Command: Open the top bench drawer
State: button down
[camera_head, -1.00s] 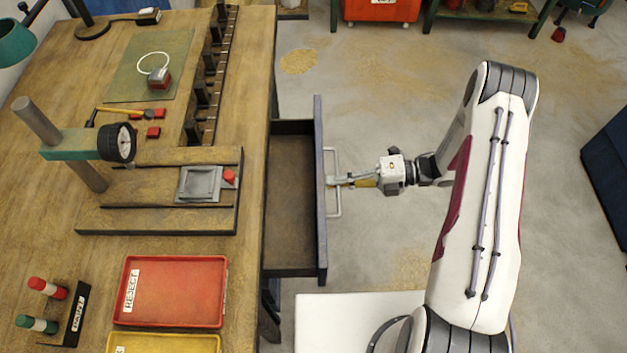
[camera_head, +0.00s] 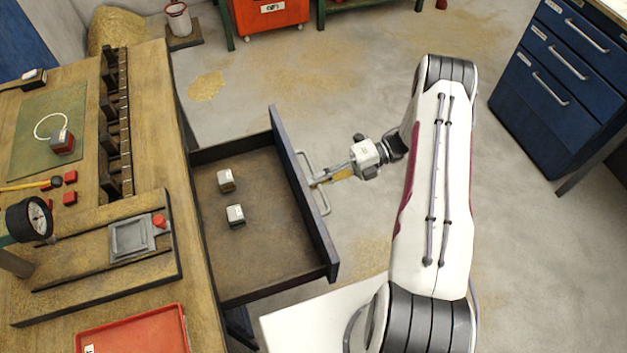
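The top bench drawer (camera_head: 292,264) stands pulled well out from the right side of the wooden bench. Its dark front panel (camera_head: 303,195) carries a pale bar handle (camera_head: 322,205). My gripper (camera_head: 315,182) is at the middle of this handle, with its fingers reaching it from the right. The fingers appear closed around the bar, though they are small in this view. Inside the drawer lie two small grey blocks with pale labels, one farther back (camera_head: 226,181) and one nearer (camera_head: 236,216).
The bench top (camera_head: 75,262) holds a dial gauge (camera_head: 30,219), a grey fixture plate (camera_head: 132,238) and a red tray (camera_head: 135,332). A blue drawer cabinet (camera_head: 540,90) stands at the right. A red bin (camera_head: 268,14) is at the back. The floor around the drawer front is mostly clear.

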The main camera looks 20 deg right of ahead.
jog(key=c, duration=2.5)
grip_release()
jog(key=shift+d, duration=0.1)
jog(key=shift+v, duration=5.9)
